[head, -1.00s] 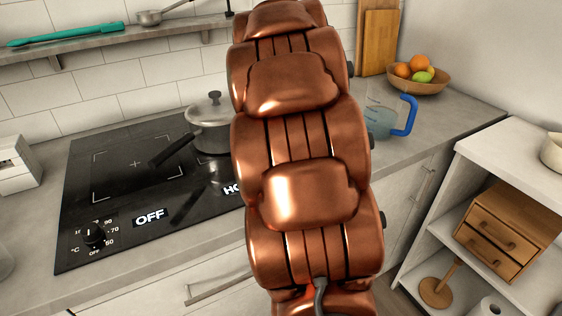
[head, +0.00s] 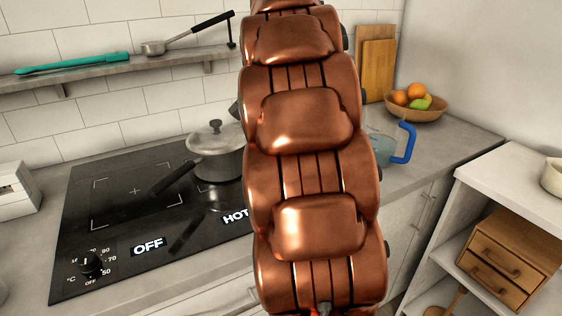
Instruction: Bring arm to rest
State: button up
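My copper-coloured arm fills the middle of the head view, running from the bottom edge up past the top edge. My gripper is not in view. The arm hides part of the counter and the right part of the cooktop behind it.
A lidded grey pot (head: 216,150) stands on the black cooktop (head: 125,225), left of my arm. A blue-handled measuring jug (head: 405,143) and a fruit bowl (head: 416,108) are on the counter to the right. A wall shelf (head: 110,72) holds a saucepan (head: 185,38) and a teal utensil (head: 72,63).

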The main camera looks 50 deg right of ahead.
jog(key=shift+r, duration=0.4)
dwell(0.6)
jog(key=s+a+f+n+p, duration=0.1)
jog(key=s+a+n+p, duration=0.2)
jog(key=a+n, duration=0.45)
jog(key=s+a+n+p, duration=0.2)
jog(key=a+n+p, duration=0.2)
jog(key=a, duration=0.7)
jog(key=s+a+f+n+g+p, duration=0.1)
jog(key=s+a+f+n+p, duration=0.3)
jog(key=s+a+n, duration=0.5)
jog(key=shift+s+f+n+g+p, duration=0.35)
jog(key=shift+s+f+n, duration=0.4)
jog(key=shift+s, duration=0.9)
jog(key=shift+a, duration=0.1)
